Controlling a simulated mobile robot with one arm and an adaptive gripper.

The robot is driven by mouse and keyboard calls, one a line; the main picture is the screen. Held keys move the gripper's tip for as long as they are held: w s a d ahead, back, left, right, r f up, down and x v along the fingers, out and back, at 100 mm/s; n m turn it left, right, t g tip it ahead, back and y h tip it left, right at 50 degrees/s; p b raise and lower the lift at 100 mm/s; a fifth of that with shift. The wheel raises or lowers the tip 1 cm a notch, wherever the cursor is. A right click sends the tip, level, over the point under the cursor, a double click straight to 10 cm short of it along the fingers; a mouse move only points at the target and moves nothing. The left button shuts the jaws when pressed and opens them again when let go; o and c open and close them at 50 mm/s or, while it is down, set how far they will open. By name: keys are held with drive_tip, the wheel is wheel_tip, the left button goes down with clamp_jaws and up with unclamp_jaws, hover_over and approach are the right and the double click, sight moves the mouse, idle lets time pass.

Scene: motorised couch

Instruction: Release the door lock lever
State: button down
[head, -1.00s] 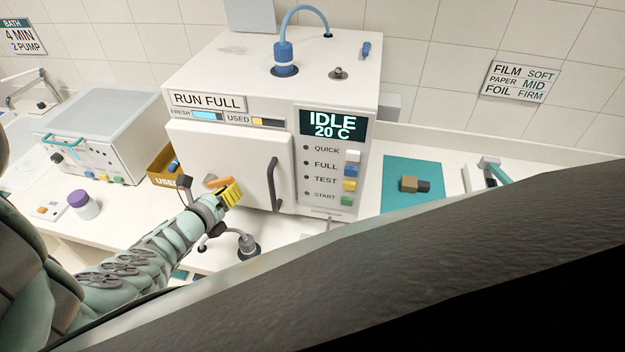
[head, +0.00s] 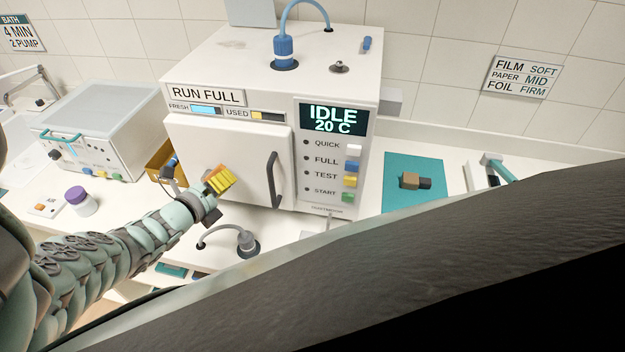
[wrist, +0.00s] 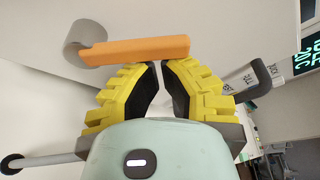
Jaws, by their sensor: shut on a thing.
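The sterilizer's white door (head: 240,150) is closed, with a dark vertical handle (head: 275,180) on its right side. The orange lock lever (wrist: 135,50) projects from a grey round pivot (wrist: 85,42) at its left in the wrist view. In the head view only a little of the lever shows, by my fingertips. My gripper (head: 221,178), with yellow ribbed fingers, is at the door's lower left part. In the wrist view the fingertips (wrist: 158,64) are nearly together at the lever's edge, shut on it. The fingers hide part of the contact.
The panel display (head: 334,118) reads IDLE 20 C, with several coloured buttons below. A grey hose fitting (head: 247,242) stands on the counter in front. A yellow bin (head: 160,165) is left of the machine. A teal mat (head: 400,205) with a small brown block lies to the right.

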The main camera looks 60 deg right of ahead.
drive_tip(key=w+r+n+h+b, duration=0.1)
drive_tip(key=n, duration=0.1)
drive_tip(key=r+n+b, duration=0.1)
drive_tip(key=n, duration=0.1)
drive_tip(key=shift+w+a+g+h+b, duration=0.4)
drive_tip(key=shift+r, duration=0.1)
drive_tip(key=shift+s+d, duration=0.1)
drive_tip(key=shift+s+d+p, duration=0.2)
drive_tip(key=shift+s+p, duration=0.3)
drive_tip(key=shift+s, duration=0.05)
drive_tip(key=shift+s+d+f+p, duration=0.15)
drive_tip(key=shift+s+d+p, duration=0.15)
drive_tip(key=shift+s, duration=0.25)
drive_tip(key=shift+s+d+f+p, duration=0.15)
drive_tip(key=shift+s+p, duration=0.1)
drive_tip(key=shift+s, duration=0.3)
drive_tip(key=shift+s+a+f, duration=0.15)
drive_tip(key=shift+f, duration=0.1)
drive_tip(key=a, duration=0.9)
drive_tip(key=shift+s+a+r+b, duration=0.2)
drive_tip(key=shift+a+r+b, duration=0.15)
drive_tip(key=shift+r+b, duration=0.1)
